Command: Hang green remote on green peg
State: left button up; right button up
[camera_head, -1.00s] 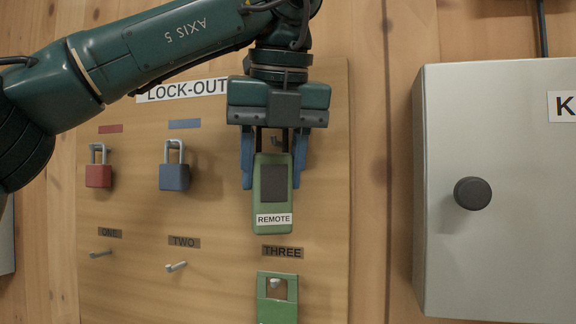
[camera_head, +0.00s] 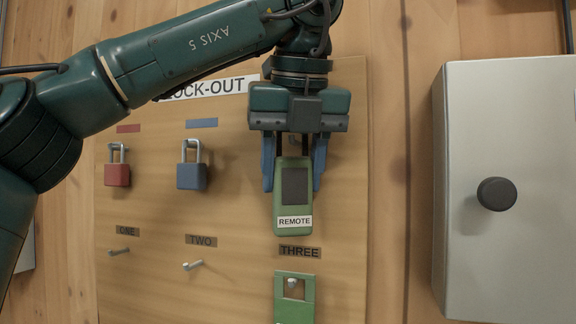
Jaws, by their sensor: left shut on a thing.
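The green remote (camera_head: 293,213), with a dark pad and a REMOTE label, hangs upright below my left gripper (camera_head: 294,180). The gripper points down, its blue fingers shut on the remote's upper part from both sides. They are in front of the lock-out board's right column, above the THREE label (camera_head: 299,252). No green-marked peg shows clearly; that part of the board is hidden behind the gripper and remote. My right gripper is not in view.
A red padlock (camera_head: 117,175) and a blue padlock (camera_head: 191,176) hang to the left. Bare pegs stick out under ONE (camera_head: 118,252) and TWO (camera_head: 193,266). A green tag (camera_head: 294,307) hangs on the peg below THREE. A grey box with a dark knob (camera_head: 496,194) is at right.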

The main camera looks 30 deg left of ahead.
pick_arm(q)
jog(key=shift+w+f, duration=0.2)
jog(key=shift+f, duration=0.15)
jog(key=o, duration=1.1)
jog(key=shift+s+a, duration=0.15)
jog(key=shift+a, duration=0.05)
jog(key=shift+r, duration=0.15)
